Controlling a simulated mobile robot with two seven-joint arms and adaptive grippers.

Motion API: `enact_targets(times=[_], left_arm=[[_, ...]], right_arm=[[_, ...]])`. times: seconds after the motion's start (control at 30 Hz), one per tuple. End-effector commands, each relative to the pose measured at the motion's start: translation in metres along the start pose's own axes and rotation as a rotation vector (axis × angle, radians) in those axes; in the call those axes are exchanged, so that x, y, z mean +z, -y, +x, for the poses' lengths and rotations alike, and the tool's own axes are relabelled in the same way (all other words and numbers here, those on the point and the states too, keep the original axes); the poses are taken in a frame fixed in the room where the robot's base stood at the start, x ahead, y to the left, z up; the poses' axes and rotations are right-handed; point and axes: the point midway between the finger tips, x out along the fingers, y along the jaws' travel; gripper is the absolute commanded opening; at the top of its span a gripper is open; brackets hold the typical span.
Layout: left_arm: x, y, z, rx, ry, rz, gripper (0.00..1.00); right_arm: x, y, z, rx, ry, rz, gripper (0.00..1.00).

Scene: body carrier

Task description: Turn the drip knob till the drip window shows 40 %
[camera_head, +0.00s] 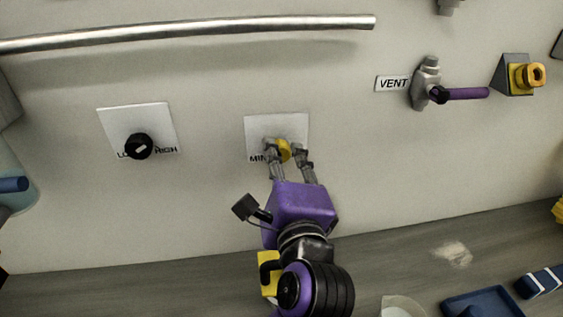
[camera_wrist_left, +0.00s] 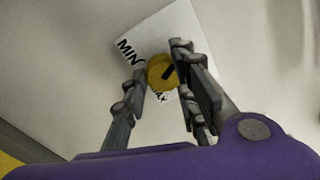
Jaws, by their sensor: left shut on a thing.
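The yellow knob (camera_head: 284,151) sits on a white plate (camera_head: 290,124) on the wall. In the left wrist view the knob (camera_wrist_left: 161,72) has a dark pointer mark, and its plate (camera_wrist_left: 163,33) reads "MIN" and a partly hidden label ending in "AX". My left gripper (camera_head: 285,148) has its fingers on either side of the knob and is shut on it. It also shows in the left wrist view (camera_wrist_left: 160,76). I cannot make out a drip window or any percent reading. My right gripper is not in view.
A black knob (camera_head: 139,146) on a plate marked "HIGH" is to the left. A metal rail (camera_head: 190,32) runs above. A "VENT" valve with a purple lever (camera_head: 467,93) and a yellow fitting (camera_head: 527,76) are at the right. A blue tray (camera_head: 482,304) lies below.

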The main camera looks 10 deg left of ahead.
Motion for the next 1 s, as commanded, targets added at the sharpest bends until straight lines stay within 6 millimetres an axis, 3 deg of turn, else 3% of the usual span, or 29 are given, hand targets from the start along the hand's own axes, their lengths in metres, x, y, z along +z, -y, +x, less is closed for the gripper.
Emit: enact_targets(times=[0.07,0.1,0.17,0.63,0.87,0.97,1.0], left_arm=[[-0.002,-0.009,0.0,0.021,-0.001,0.006,0.0],[-0.002,-0.009,0.0,0.021,-0.001,0.006,0.32],[-0.002,-0.009,0.0,0.021,-0.001,0.006,0.4],[0.001,0.002,0.0,0.009,0.0,0.0,0.4],[0.014,0.043,0.0,0.002,0.001,-0.009,0.4],[0.02,0.065,-0.001,-0.005,-0.001,-0.011,0.48],[0.021,0.071,-0.001,-0.005,-0.003,-0.012,0.41]], right_arm=[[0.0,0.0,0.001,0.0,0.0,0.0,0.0],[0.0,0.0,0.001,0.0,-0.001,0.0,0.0],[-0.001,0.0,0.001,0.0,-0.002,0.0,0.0],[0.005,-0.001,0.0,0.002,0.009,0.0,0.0],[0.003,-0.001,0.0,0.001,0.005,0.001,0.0],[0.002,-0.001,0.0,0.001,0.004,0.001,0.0],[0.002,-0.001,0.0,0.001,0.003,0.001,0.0]])
